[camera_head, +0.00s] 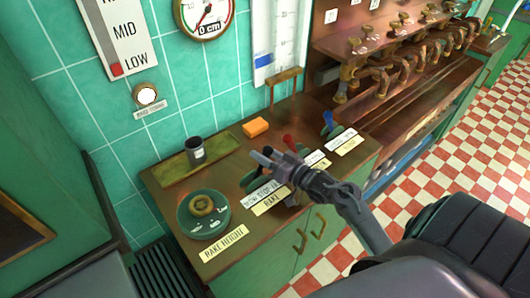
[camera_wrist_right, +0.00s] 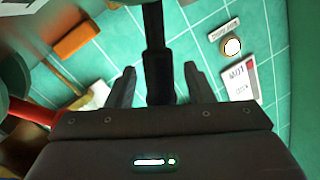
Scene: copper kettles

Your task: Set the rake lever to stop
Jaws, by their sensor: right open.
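The rake lever is a black handle (camera_wrist_right: 155,50). In the right wrist view it stands between the two spread fingers of my right gripper (camera_wrist_right: 160,82), with gaps visible on both sides. In the head view my right gripper (camera_head: 264,157) is open over the console, above the label plate marked RAKE (camera_head: 270,203). A plate with SLOW and STOP lettering (camera_head: 262,193) lies just behind it, partly covered by my wrist. The gripper and wrist hide most of the lever there, so its exact setting cannot be told. My left gripper is not in view.
A red lever (camera_head: 288,141) and a blue lever (camera_head: 328,119) stand to the right on the console. A round rake height dial (camera_head: 203,213) is at the left. Copper pipes (camera_head: 375,70) line the back right.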

